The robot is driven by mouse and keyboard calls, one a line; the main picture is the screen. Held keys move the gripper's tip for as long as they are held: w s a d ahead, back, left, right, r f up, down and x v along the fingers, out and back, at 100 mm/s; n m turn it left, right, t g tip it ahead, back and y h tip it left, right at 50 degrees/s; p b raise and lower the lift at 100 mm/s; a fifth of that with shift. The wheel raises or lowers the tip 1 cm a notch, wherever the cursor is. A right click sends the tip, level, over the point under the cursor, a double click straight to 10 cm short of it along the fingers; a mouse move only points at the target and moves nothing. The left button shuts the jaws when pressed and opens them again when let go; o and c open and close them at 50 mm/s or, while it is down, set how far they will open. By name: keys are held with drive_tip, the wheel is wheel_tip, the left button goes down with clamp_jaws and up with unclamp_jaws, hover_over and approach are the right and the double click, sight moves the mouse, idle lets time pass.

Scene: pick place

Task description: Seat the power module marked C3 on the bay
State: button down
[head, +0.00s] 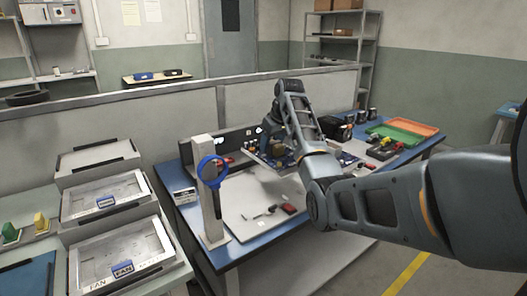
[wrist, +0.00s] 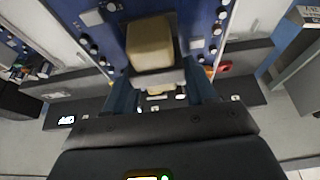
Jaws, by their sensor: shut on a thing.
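My gripper (wrist: 160,80) is shut on a tan block (wrist: 150,45) with a grey lower part, between its two fingers. No marking on the block can be read, so I cannot tell whether it is the C3 module. In the head view my gripper (head: 274,136) is low over the blue board (head: 283,158) on the workbench, and the arm hides part of that area.
Grey fan boxes (head: 117,254) stand at the left. A low partition (head: 180,108) runs behind. The pale mat (head: 250,222) is mostly clear.

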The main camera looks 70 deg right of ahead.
sight(273, 140)
drive_tip(key=shift+s+d+r+p, duration=0.1)
drive_tip(key=shift+d+r+p, duration=0.2)
drive_tip(key=shift+r, duration=0.3)
drive_tip(key=shift+a+r+p, duration=0.1)
drive_tip(key=shift+r+p, duration=1.55)
drive_tip(key=shift+p, duration=0.15)
